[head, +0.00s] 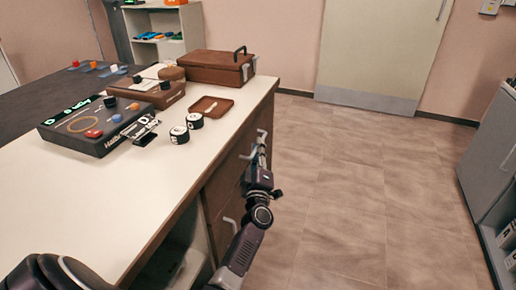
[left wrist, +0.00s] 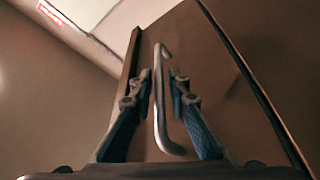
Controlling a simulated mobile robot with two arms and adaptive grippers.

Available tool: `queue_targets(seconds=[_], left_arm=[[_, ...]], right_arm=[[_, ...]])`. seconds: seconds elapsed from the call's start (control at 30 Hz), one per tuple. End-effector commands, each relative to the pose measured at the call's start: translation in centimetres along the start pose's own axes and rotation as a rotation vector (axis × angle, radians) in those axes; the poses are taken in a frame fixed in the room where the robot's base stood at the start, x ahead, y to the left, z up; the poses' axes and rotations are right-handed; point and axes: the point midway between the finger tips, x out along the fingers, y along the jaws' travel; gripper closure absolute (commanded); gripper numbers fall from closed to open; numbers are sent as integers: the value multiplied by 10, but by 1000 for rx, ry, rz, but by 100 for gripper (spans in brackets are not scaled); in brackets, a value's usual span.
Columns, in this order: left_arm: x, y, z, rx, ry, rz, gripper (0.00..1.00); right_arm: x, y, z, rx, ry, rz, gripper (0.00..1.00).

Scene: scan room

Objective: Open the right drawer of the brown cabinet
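The brown cabinet (head: 212,205) stands under a pale worktop, its drawer fronts facing right in the head view. My left gripper (head: 260,152) is at this handle. In the left wrist view, the metal handle (left wrist: 160,95) runs between the two fingers of my left gripper (left wrist: 160,78). The fingers are apart on either side of it; whether either touches it is unclear. My right gripper is not in view.
A second handle (head: 231,224) sits lower on the cabinet. The worktop (head: 150,185) bears a black game device (head: 98,125), a brown case (head: 214,67), a small tray (head: 211,106) and round black-and-white pieces (head: 180,135). Open floor (head: 345,190) lies to the right, before a grey cabinet (head: 490,150).

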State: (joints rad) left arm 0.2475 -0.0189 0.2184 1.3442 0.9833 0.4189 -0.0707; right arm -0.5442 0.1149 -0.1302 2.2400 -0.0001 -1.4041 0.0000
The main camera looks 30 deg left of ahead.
Motion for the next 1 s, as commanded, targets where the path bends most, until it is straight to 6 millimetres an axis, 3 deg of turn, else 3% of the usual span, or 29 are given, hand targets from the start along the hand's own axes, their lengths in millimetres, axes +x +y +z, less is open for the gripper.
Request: queue_targets(seconds=[0.37,0.53,1.0], left_arm=[[10,0,0,0,-2,-1,84],[9,0,0,0,-2,-1,100],[9,-1,1,0,-2,-1,100]], right_arm=[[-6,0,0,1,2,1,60],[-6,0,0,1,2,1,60],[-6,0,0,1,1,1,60]])
